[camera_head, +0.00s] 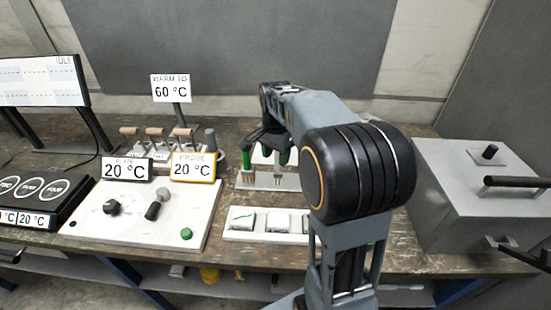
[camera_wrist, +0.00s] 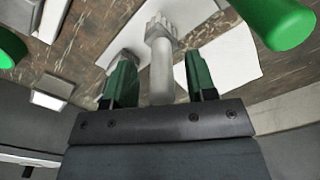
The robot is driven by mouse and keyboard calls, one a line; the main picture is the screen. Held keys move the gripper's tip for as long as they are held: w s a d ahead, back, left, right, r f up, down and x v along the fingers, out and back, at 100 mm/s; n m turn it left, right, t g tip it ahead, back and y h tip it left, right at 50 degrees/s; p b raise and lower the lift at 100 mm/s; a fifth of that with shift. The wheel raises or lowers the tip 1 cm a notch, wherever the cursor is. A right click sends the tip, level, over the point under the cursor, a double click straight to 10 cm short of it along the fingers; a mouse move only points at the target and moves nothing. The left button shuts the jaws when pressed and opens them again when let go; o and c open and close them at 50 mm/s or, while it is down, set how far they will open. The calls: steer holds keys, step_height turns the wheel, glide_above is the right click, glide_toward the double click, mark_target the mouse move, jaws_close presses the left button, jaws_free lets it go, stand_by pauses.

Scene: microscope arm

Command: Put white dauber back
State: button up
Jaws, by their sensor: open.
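My gripper (camera_wrist: 160,82) has two green fingers and is open. In the wrist view, the white dauber (camera_wrist: 160,62) lies between the fingers, with a visible gap on each side. Its ribbed head points away from my gripper, over or on a white plate. In the head view, my arm hides most of my gripper; a pale ribbed head (camera_head: 278,180) shows below it at a white rack (camera_head: 262,185). A green-handled dauber (camera_head: 246,160) stands at the left of that rack. Whether the white dauber is seated in the rack is not clear.
Green handles flank my gripper at right (camera_wrist: 282,22) and left (camera_wrist: 10,48) in the wrist view. A white tray (camera_head: 232,236) with several square pieces lies in front of the rack. A control panel (camera_head: 85,218) stands left, a grey box (camera_head: 460,195) right.

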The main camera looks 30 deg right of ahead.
mark_target(275, 173)
step_height(275, 173, up, 9)
steer(key=shift+r+p, duration=0.1)
steer(key=shift+p, duration=0.3)
steer(key=shift+r, duration=0.25)
steer(key=s+a+f+n+t, duration=0.1)
steer(key=s+a+f+n, duration=0.2)
steer(key=s+n, duration=0.1)
steer(key=s+a+f+n+t, duration=0.1)
steer(key=s+a+f+n, duration=0.2)
steer(key=s, duration=0.3)
steer(key=s+a+f+n+t, duration=0.1)
steer(key=s+a+f+n, duration=0.2)
steer(key=s+f+n, duration=0.2)
steer(key=shift+s+f+n+t, duration=0.25)
steer(key=shift+s+n+t, duration=0.05)
steer(key=shift+s+n, duration=0.1)
steer(key=shift+r, duration=0.1)
steer(key=shift+d+r+p, duration=0.1)
steer(key=shift+r+p, duration=0.55)
steer(key=shift+r, duration=0.05)
